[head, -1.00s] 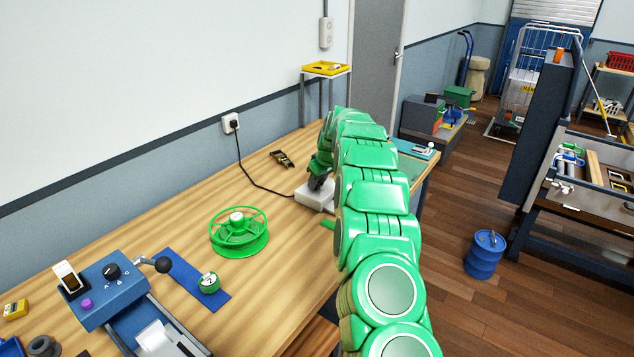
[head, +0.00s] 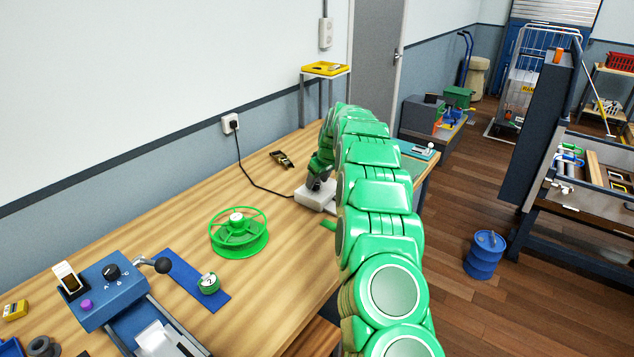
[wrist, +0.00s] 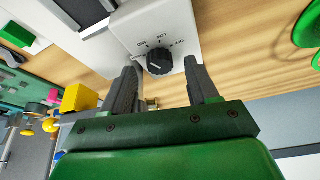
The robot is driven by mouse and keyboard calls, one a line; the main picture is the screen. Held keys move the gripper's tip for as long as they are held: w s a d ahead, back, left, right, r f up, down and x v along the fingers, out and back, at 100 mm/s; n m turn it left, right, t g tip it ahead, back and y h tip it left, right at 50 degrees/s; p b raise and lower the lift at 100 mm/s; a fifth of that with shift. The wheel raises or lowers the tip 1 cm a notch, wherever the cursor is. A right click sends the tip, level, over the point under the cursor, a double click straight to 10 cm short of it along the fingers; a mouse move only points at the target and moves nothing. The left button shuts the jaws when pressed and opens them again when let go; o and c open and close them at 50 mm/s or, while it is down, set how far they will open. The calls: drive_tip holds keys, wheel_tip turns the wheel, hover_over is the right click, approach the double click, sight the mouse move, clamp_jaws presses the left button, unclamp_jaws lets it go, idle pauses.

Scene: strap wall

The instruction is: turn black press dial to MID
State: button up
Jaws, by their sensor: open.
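A black dial (wrist: 159,63) with a pale pointer mark sits on the face of a white machine (wrist: 172,22) in the wrist view. In the head view my gripper (head: 318,181) is by the white machine (head: 312,198) on the wooden bench, and my arm hides part of the machine and the dial.
A blue machine (head: 133,287) with another black dial (head: 111,271) and a ball-ended lever stands at the bench's near left. A green spoked wheel (head: 239,234) and a green round item (head: 208,284) lie nearer me. A black cable (head: 243,170) runs from the wall socket toward the white machine.

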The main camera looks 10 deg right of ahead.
drive_tip(key=v, duration=0.6)
drive_tip(key=shift+r, duration=0.25)
drive_tip(key=shift+s, duration=0.15)
drive_tip(key=s+a+r+m+g, duration=0.15)
drive_tip(key=s+r, duration=0.25)
drive_tip(key=s, duration=0.6)
drive_tip(key=s+a+r+g, duration=0.15)
drive_tip(key=s+r, duration=0.25)
drive_tip(key=s, duration=0.6)
drive_tip(key=s+a+r+m, duration=0.1)
drive_tip(key=s+a+r, duration=0.25)
drive_tip(key=s, duration=0.75)
drive_tip(key=s+d+f+m+g+h, duration=0.1)
drive_tip(key=s+d+m, duration=0.1)
drive_tip(key=s, duration=1.6)
drive_tip(key=s+d+f+m+g+h, duration=0.1)
drive_tip(key=s+d+m, duration=0.1)
drive_tip(key=s, duration=1.6)
drive_tip(key=shift+s+d+f+g, duration=0.3)
drive_tip(key=shift+d+f+g, duration=0.1)
drive_tip(key=shift+o, duration=0.3)
